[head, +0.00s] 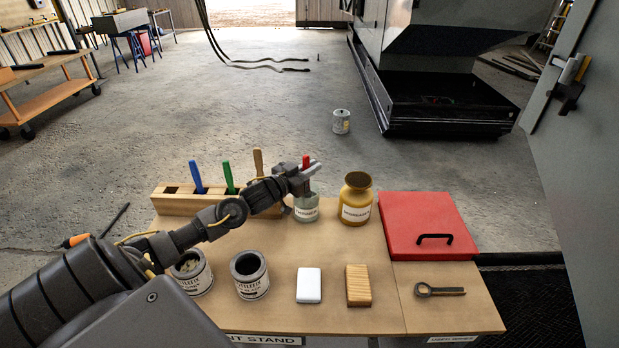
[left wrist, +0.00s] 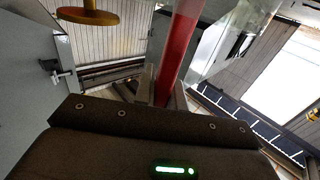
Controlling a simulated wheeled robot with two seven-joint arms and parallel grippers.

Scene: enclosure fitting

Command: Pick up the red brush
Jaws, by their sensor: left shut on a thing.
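The red brush (head: 306,160) shows as a short red handle top between the fingers of my left gripper (head: 308,169). Its red handle (left wrist: 182,45) also rises between the fingers in the left wrist view. My left gripper is shut on the handle, just above a labelled glass jar (head: 306,209). The brush's lower part is hidden by the gripper, and I cannot tell whether it is inside the jar. My right gripper is not in view.
A wooden rack (head: 168,204) holds blue, green and tan handles behind my left arm. A yellow-brown jar (head: 356,203) stands right of the glass jar. Two cans, a white block (head: 309,285) and a wooden block (head: 358,286) are in front. A red lid (head: 425,222) lies right.

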